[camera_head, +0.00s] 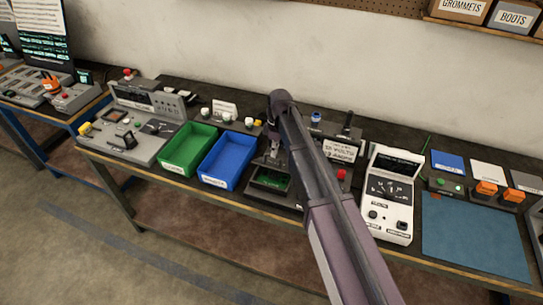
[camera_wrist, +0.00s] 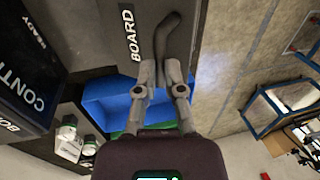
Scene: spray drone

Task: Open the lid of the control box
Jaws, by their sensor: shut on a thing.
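In the wrist view my gripper (camera_wrist: 161,64) is closed around the lower end of a dark curved bar (camera_wrist: 172,28), which looks like a handle. The bar is over a grey panel (camera_wrist: 103,32) with a black label reading "BOARD". I cannot tell for certain whether this panel is the control box lid, or how far it is tilted. In the head view, a dark box (camera_head: 254,189) with a green circuit board in it stands right of the blue tray.
The blue tray (camera_head: 206,179) and green tray (camera_head: 165,166) stand left of the box. A white meter unit (camera_head: 391,213) and red button (camera_head: 341,174) are to its right. A dark box marked "CONT" and "READY" (camera_wrist: 50,60) is close on the wrist view's left.

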